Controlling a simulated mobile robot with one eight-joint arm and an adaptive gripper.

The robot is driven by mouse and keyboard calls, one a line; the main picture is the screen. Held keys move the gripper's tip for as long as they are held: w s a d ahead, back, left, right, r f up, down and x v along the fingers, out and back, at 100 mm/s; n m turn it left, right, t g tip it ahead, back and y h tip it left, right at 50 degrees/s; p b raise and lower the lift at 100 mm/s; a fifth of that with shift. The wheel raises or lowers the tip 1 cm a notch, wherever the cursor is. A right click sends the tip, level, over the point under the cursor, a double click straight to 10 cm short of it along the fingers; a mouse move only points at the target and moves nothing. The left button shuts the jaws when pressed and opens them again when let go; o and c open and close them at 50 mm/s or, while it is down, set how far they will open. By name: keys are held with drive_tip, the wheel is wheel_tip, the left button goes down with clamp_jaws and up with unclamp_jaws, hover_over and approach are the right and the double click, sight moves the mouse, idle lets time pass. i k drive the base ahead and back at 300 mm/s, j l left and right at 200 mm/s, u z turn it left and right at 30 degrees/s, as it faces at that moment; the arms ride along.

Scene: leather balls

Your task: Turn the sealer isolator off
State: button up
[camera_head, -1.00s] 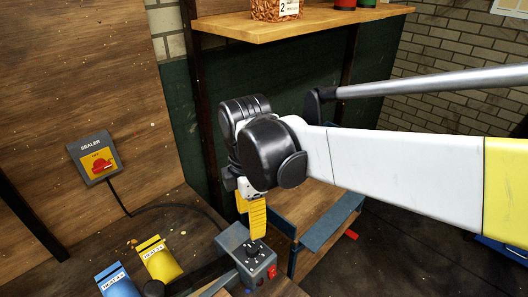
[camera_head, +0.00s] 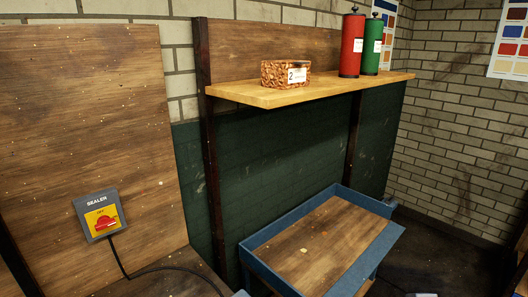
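The sealer isolator (camera_head: 98,214) is a grey box labelled SEALER, fixed on the wooden panel at the left of the head view. Its face is yellow, and a red rotary handle (camera_head: 106,222) sits on it, lying roughly level. The small lettering above the handle is too small to read surely. A black cable runs down from the box to the bench. My gripper and arm are out of view.
A blue-rimmed wooden-topped cart (camera_head: 262,272) stands right of the bench. A wooden shelf (camera_head: 300,94) above holds a box marked 2 (camera_head: 285,74), a red canister (camera_head: 351,45) and a green canister (camera_head: 373,46). The space before the isolator looks clear.

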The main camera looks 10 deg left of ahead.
sight(104, 222)
drive_tip(key=u, duration=1.7)
